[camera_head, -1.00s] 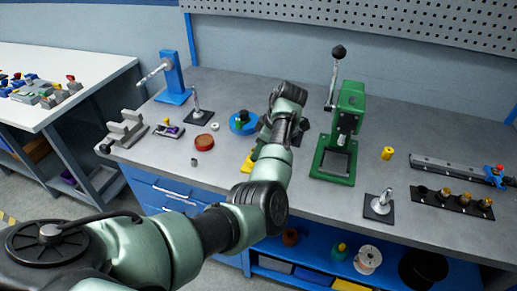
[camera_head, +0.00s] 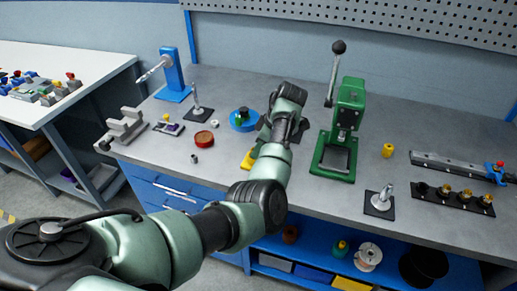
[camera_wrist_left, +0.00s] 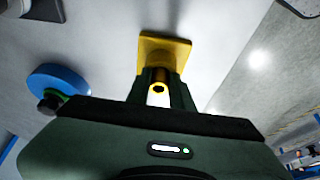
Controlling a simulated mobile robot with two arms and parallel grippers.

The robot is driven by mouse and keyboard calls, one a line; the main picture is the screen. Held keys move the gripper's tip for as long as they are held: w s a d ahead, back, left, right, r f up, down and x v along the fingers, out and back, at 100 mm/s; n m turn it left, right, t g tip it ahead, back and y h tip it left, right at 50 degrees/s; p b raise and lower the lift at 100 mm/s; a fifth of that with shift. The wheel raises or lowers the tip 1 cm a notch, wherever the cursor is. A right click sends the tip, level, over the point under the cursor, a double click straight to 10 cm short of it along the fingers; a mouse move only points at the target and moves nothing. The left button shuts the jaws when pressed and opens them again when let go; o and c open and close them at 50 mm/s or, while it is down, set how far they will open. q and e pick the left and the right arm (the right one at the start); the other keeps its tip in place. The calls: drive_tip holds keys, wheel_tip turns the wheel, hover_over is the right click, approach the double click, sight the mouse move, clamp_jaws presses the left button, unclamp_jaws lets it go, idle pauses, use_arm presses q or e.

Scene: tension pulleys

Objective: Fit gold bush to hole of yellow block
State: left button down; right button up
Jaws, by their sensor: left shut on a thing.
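The yellow block (camera_head: 248,158) lies on the grey bench, partly hidden behind my left arm in the head view. In the left wrist view the yellow block (camera_wrist_left: 178,47) is just beyond the fingertips. My left gripper (camera_wrist_left: 160,88) is shut on the gold bush (camera_wrist_left: 158,88), whose round open end faces the camera. The bush lines up in the picture with the near part of the block. I cannot tell whether it is in the hole or just above it. In the head view the forearm hides the fingertips and the bush. My right gripper is not in view.
A blue round dish (camera_head: 243,122) stands left of my gripper, and a green press (camera_head: 334,158) stands to the right. A yellow cylinder (camera_head: 388,151) and a black rack (camera_head: 450,198) holding gold-topped parts are farther right. A red disc (camera_head: 204,138) lies left.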

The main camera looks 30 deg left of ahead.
use_arm(q)
drive_tip(key=shift+s+d+f+p, duration=0.1)
drive_tip(key=shift+s+f+p, duration=0.1)
drive_tip(key=shift+f+p, duration=0.15)
idle(0.6)
drive_tip(key=shift+r, duration=0.2)
drive_tip(key=shift+r+p, duration=0.15)
drive_tip(key=shift+p, duration=0.35)
drive_tip(key=shift+w+r, duration=0.1)
drive_tip(key=shift+w, duration=0.05)
idle(0.4)
